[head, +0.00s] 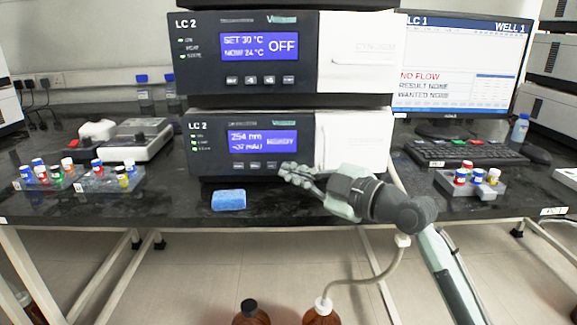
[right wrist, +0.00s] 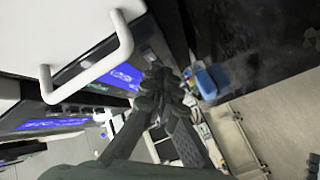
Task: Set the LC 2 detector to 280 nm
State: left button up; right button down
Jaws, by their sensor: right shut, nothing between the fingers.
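The LC 2 detector (head: 194,166) is the lower unit of the middle stack. Its lit blue screen (head: 240,142) reads 254 nm, with a smaller mAU line below. A row of small dark buttons (head: 238,165) sits under the screen. My right gripper (head: 287,173) is shut and empty, its fingertips close to the right end of that row and partly covering it. I cannot tell whether they touch a button. In the right wrist view, the shut fingers (right wrist: 158,76) point toward the panel beside a blue screen (right wrist: 122,76). My left gripper is not in view.
Above the detector is another LC 2 unit (head: 208,80) reading OFF. A blue sponge (head: 228,200) lies on the bench in front. Vial racks stand left and right (head: 470,190). A keyboard (head: 465,152) and monitor are at right. Brown bottles (head: 252,313) stand below the bench.

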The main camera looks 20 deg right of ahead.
jog(key=shift+w, duration=0.25)
jog(key=shift+w+d, duration=0.2)
jog(key=shift+w, duration=0.2)
dwell(0.6)
jog(key=shift+s, duration=0.1)
jog(key=shift+s+a, duration=0.25)
jog(key=shift+s, duration=0.5)
jog(key=s, duration=0.2)
jog(key=s+a, duration=0.1)
jog(key=s, duration=0.1)
jog(key=shift+s+a+p, duration=0.2)
jog(key=shift+s+p, duration=0.1)
jog(key=shift+s, duration=0.1)
dwell(0.7)
